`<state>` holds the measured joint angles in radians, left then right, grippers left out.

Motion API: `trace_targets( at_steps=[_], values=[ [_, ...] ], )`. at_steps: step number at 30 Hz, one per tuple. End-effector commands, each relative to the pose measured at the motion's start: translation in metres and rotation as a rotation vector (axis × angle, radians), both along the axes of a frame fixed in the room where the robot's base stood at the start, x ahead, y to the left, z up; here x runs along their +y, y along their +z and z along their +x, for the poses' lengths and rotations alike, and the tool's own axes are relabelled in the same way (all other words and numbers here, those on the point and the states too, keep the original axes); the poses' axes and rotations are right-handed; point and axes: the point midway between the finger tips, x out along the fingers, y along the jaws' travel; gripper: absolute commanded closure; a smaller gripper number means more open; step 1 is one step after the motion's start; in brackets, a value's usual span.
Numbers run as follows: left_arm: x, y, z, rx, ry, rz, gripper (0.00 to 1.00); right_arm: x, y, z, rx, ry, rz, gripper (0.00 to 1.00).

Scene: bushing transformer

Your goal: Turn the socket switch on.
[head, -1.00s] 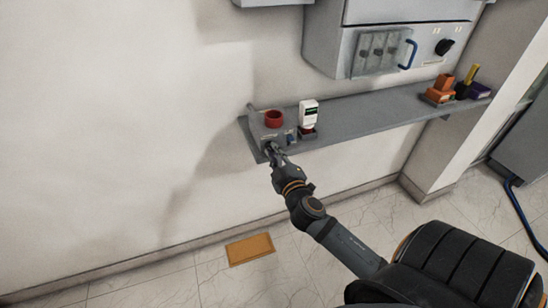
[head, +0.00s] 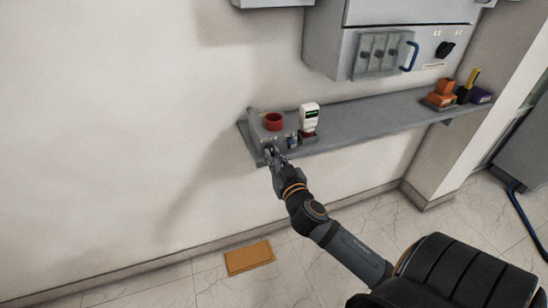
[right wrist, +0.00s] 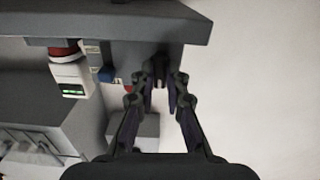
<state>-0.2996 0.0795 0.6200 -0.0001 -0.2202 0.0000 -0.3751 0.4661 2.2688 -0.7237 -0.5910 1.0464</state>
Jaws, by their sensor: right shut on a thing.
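A grey socket box (head: 257,132) with a red round socket (head: 274,121) on top sits at the left end of the wall shelf. My right gripper (head: 271,154) is at the box's front face, below the red socket. In the right wrist view the fingers (right wrist: 161,82) are closed around a small dark switch knob (right wrist: 160,70) on the box front; the fingers largely hide it, so its setting cannot be read. A white device (head: 309,117) with a lit green display stands just right of the box; it also shows in the wrist view (right wrist: 72,80). My left gripper is not in view.
The grey shelf (head: 365,116) runs right along the wall. Orange blocks (head: 441,93) and a purple box (head: 480,95) stand at its far end. A grey cabinet (head: 385,50) with a blue handle hangs above. An orange-brown mat (head: 249,256) lies on the floor below.

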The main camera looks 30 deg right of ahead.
Motion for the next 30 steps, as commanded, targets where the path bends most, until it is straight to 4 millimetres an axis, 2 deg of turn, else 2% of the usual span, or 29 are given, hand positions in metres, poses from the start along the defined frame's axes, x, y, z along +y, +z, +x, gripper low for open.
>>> trace_targets(
  at_steps=[21, 22, 24, 30],
  values=[
    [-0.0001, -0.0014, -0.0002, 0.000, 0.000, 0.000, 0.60, -0.0002, -0.0016, -0.0003, -0.013, -0.001, 0.070, 1.00],
    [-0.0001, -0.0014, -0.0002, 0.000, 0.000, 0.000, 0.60, -0.0002, -0.0016, -0.0003, -0.013, -0.001, 0.070, 0.84],
    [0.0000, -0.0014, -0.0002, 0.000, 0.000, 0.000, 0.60, -0.0002, -0.0016, -0.0003, -0.013, -0.001, 0.069, 0.77],
    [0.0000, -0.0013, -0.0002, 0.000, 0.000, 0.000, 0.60, -0.0001, -0.0008, -0.0001, -0.014, 0.000, 0.068, 0.77]
  ],
)
